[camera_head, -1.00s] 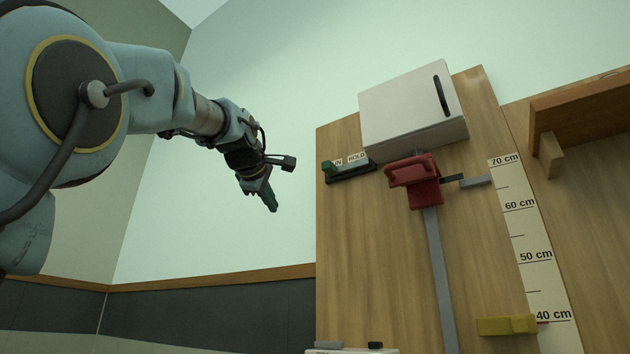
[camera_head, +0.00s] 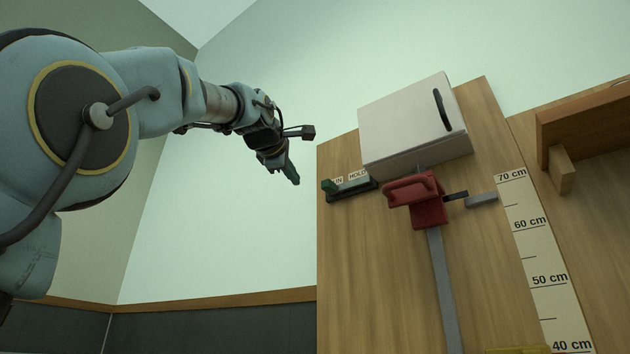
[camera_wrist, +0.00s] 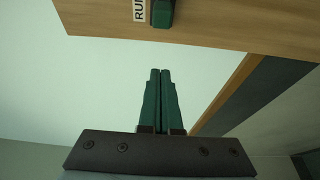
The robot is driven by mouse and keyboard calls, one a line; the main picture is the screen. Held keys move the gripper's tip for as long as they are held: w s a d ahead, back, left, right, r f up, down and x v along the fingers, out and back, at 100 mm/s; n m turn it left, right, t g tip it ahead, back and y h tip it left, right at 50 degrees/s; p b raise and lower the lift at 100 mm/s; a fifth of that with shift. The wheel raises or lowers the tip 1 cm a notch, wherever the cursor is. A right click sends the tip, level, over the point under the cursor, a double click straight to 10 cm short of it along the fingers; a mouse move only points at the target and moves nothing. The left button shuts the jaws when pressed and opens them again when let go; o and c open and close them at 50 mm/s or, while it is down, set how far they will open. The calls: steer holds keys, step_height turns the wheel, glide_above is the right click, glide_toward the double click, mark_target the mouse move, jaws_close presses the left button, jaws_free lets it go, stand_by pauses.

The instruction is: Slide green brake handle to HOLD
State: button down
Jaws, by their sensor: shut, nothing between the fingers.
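The green brake handle (camera_head: 329,186) sits at the left end of its dark slide track (camera_head: 352,189) on the wooden board. A label reading HOLD (camera_head: 357,174) is above the track's right part. In the wrist view the green handle (camera_wrist: 162,13) shows at the top edge, beside a label partly reading "RU" (camera_wrist: 140,10). My gripper (camera_head: 295,181) is left of the board, apart from the handle. In the wrist view my gripper (camera_wrist: 160,72) has its green fingers together, with nothing between them, pointing toward the board's edge.
A red carriage (camera_head: 416,201) rides on a grey vertical rail, under a white box (camera_head: 412,125). A centimetre scale (camera_head: 534,250) runs down the board's right side. A wooden shelf (camera_head: 590,120) juts out at far right. Free air lies between my gripper and the board.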

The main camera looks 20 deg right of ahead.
steer(key=w+d+p, duration=0.2)
steer(key=d+p, duration=0.3)
steer(key=d, duration=0.1)
steer(key=shift+d+p, duration=0.3)
steer(key=shift+d, duration=0.05)
steer(key=shift+s, duration=0.1)
